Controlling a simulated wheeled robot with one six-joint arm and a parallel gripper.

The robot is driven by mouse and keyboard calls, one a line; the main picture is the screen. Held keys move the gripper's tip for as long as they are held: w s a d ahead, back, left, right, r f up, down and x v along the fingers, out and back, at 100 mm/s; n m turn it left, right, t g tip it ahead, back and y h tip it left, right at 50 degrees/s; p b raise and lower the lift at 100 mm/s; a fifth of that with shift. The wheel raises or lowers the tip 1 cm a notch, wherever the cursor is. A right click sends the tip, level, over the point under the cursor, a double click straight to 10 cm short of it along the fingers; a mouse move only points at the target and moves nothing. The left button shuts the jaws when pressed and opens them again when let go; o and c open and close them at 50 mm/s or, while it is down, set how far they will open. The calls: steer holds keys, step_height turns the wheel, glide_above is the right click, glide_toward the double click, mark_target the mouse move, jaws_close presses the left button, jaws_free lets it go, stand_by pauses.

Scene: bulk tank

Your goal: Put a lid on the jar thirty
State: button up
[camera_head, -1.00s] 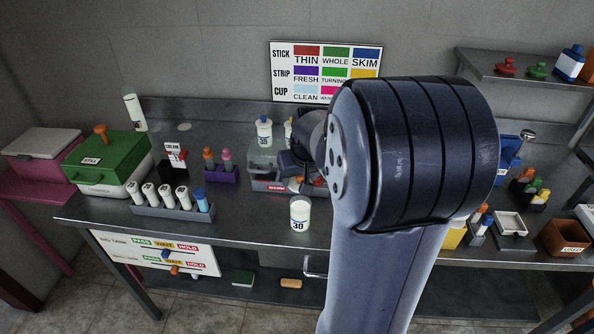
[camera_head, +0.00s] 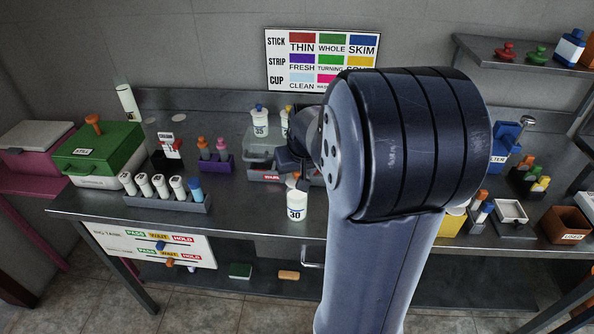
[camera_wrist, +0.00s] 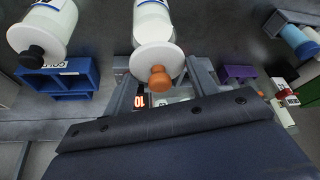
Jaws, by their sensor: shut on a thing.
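The jar thirty (camera_head: 297,207) is a white jar marked 30 with a blue band, upright near the bench's front edge. My gripper (camera_head: 291,164) is just behind and above it, partly hidden by my arm. In the wrist view my gripper (camera_wrist: 157,72) is shut on a white lid (camera_wrist: 150,58) with an orange knob (camera_wrist: 159,80). The lid is in line with the mouth of a jar (camera_wrist: 152,20), apparently the jar thirty. I cannot tell whether lid and rim touch.
A grey tray (camera_head: 262,149) and the jar marked 35 (camera_head: 259,124) stand behind. Left are a tube rack (camera_head: 166,198) and a purple rack (camera_head: 216,163). The wrist view shows a black-knobbed jar (camera_wrist: 42,28) by a blue COLD rack (camera_wrist: 58,77). Bench around the jar's front left is clear.

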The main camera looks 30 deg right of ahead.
steer(key=shift+f+b, duration=1.3)
steer(key=shift+f, duration=0.55)
steer(key=o, duration=1)
steer(key=shift+o, duration=0.2)
steer(key=d+v, duration=0.1)
steer(key=v, duration=0.9)
steer(key=shift+s+a+r, duration=0.2)
steer(key=shift+a+r, duration=0.2)
steer(key=shift+a, duration=0.1)
